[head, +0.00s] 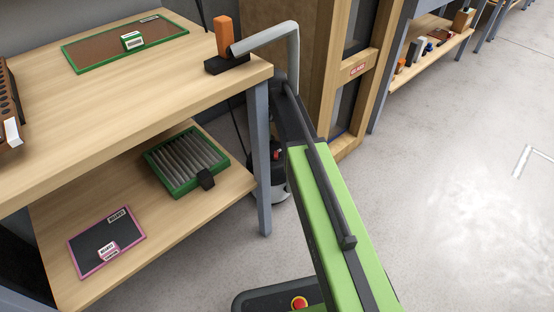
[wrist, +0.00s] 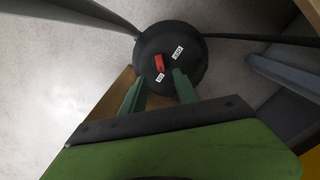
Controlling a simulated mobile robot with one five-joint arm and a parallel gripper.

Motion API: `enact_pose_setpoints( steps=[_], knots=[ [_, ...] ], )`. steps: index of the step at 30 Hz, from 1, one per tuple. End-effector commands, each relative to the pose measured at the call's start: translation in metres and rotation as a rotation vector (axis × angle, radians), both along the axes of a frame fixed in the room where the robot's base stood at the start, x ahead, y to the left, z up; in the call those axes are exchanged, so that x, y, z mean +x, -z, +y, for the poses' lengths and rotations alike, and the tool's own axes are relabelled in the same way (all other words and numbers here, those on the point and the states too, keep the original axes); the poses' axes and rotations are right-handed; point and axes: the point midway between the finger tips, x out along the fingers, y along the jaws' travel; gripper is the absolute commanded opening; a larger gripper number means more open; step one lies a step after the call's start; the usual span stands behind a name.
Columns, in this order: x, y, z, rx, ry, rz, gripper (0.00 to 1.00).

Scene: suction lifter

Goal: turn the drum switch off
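The drum (wrist: 150,45) has a round black lid in the wrist view, with a red switch (wrist: 159,63) on top. Two white labels lie beside the switch, one below it and one to its upper right; their lettering is too small to read surely. My gripper (wrist: 158,78) has its two green fingers apart and empty, tips just below the switch in the picture. I cannot tell whether they touch the lid. In the head view the drum (head: 278,184) stands on the floor behind the bench leg, partly hidden by the leg and my arm. My gripper is hidden there.
The wooden bench (head: 120,95) has a grey leg (head: 260,160) close to the drum. A wooden-framed cabinet (head: 345,60) is behind. Open floor (head: 460,190) lies right.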

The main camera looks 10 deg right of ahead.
Motion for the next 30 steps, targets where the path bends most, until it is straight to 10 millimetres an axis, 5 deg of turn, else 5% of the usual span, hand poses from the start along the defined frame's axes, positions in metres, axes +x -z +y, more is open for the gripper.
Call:
enact_pose_setpoints(
  steps=[1, 12, 23, 30],
  knots=[
    [0.0, 0.022, 0.0, 0.0, 0.0, 0.0, 0.36],
    [0.0, 0.089, -0.001, 0.0, 0.001, 0.0, 0.36],
    [0.0, 0.091, -0.002, 0.0, 0.002, 0.0, 0.36],
    [0.0, 0.091, -0.002, 0.0, 0.002, 0.0, 0.05]
  ],
)
